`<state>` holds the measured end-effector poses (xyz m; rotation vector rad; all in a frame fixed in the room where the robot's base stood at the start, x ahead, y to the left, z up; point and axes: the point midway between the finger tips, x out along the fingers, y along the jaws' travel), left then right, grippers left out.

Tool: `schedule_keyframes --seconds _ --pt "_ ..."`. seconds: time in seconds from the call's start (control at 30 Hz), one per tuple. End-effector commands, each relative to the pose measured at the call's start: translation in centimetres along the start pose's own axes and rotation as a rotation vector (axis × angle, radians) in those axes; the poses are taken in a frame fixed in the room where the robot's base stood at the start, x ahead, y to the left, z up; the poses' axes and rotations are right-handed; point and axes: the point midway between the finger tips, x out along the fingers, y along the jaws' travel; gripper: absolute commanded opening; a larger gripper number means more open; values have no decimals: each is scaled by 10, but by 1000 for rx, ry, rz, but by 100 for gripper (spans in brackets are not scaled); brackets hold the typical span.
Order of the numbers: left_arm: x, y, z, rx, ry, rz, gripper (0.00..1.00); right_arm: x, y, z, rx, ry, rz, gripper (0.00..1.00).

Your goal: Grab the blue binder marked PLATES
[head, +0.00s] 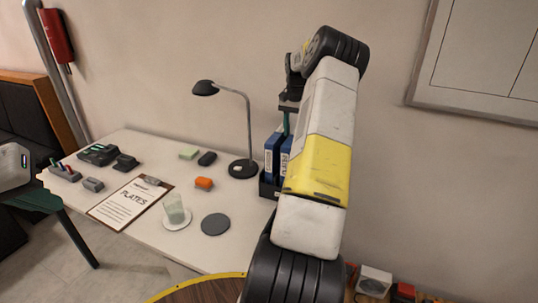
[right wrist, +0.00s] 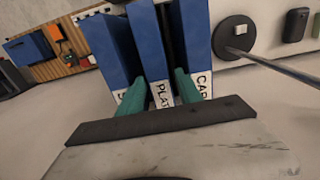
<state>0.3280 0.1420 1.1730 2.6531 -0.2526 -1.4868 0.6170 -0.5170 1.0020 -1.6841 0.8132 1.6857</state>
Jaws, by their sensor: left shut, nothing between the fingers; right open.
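Several blue binders stand upright side by side in the right wrist view. The middle binder (right wrist: 149,45) has a white label whose visible letters read PLAT. My right gripper (right wrist: 160,82) is open, with one green finger on each side of this binder's spine; I cannot tell whether they touch it. In the head view my right gripper (head: 287,120) is above the binders, and its forearm hides part of them. My left gripper (head: 45,203) is at the left edge, shut and empty, beside the desk.
The binders stand in a dark holder (head: 267,188) on the white desk (head: 140,234). A black lamp (head: 242,168) stands close to its left.

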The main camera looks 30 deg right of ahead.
Motion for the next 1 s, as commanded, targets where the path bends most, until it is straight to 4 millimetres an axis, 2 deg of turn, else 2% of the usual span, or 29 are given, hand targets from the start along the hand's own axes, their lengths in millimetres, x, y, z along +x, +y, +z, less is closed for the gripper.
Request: schedule_keyframes --seconds 0.33,0.43,0.67,0.87,1.0 --pt "0 0 0 0 0 0 0 48 3 7 -2 -2 0 42" --pt "0 0 0 0 0 0 0 54 2 7 -2 -1 -2 42" --pt "0 0 0 0 0 0 0 55 2 7 -2 1 -1 42" --pt "0 0 0 0 0 0 0 54 2 7 -2 1 -1 3" --pt "0 0 0 0 0 0 0 54 3 7 -2 1 -1 0"
